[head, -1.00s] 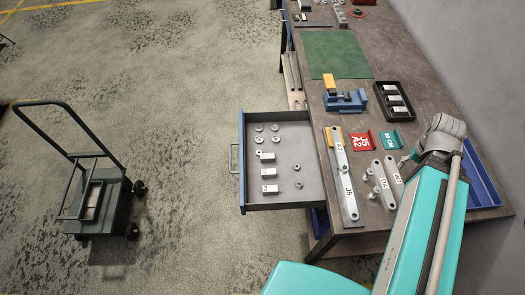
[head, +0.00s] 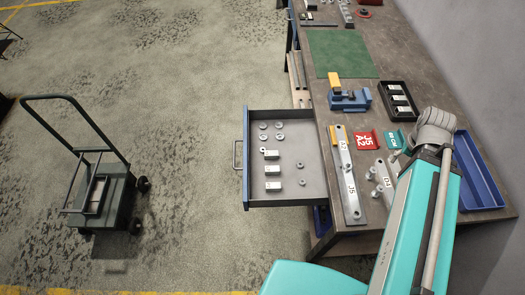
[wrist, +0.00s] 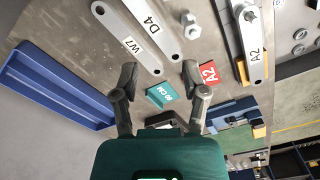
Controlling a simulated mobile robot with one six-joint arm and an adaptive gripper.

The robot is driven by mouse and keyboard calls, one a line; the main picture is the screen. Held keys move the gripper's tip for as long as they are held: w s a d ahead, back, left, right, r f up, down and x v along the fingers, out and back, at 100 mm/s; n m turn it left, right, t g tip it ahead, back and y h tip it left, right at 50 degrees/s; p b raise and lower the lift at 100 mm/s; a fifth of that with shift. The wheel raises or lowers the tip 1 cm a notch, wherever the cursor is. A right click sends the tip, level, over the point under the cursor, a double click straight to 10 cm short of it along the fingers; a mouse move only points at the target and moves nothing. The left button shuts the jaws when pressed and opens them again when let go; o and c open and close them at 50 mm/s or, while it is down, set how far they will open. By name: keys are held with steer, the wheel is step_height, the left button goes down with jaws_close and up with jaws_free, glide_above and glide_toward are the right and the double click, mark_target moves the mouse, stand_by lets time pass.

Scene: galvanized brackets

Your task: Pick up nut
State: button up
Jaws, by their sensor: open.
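Two small dark-grey pieces that look like nuts (head: 300,166) lie in the open drawer (head: 315,152), right of the pale blocks. On the bench, small silver bolt- or nut-like pieces (head: 376,193) lie between the labelled brackets. One silver hex piece (wrist: 191,26) shows in the wrist view beside bracket D4 (wrist: 150,25); I cannot tell whether it is a nut or a bolt. My gripper (wrist: 159,74) is open and empty above the bench, its fingers apart. It is hidden behind my arm in the head view.
Bracket W7 (wrist: 128,38) lies beside D4; the long A2/J5 bracket (head: 348,178) is near the drawer. Red (head: 366,141) and teal (wrist: 162,95) tags, a blue vise (head: 348,99), a black tray (head: 399,103) and a blue tray (head: 478,174) share the bench. A cart (head: 106,203) stands left.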

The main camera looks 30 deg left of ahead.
steer(key=shift+o, duration=1.4)
steer(key=shift+w+a+f, duration=0.1)
steer(key=shift+a, duration=0.05)
steer(key=w+a+f+n+b, duration=0.2)
steer(key=a+b, duration=0.1)
steer(key=a, duration=0.4)
steer(key=w+a+f+n+b, duration=0.2)
steer(key=a+f, duration=0.1)
steer(key=a, duration=0.5)
steer(key=w+a+f+n+b, duration=0.2)
steer(key=a+f+b, duration=0.1)
steer(key=a, duration=0.5)
steer(key=shift+a+f+b, duration=0.25)
steer(key=shift+b, duration=0.05)
steer(key=s+a+f+n+b, duration=0.2)
steer(key=a+f+n+b, duration=0.1)
steer(key=a, duration=0.9)
steer(key=s+a+f+n+b, duration=0.2)
steer(key=a+f+n+b, duration=0.1)
steer(key=a, duration=0.9)
steer(key=shift+s+f+b, duration=0.35)
steer(key=shift+s+b, duration=0.05)
steer(key=shift+f, duration=0.1)
steer(key=b, duration=0.9)
glide_above(263, 150)
steer(key=f, duration=0.8)
steer(key=shift+s+d+f, duration=0.15)
steer(key=shift+s+f, duration=0.1)
steer(key=shift+s, duration=0.05)
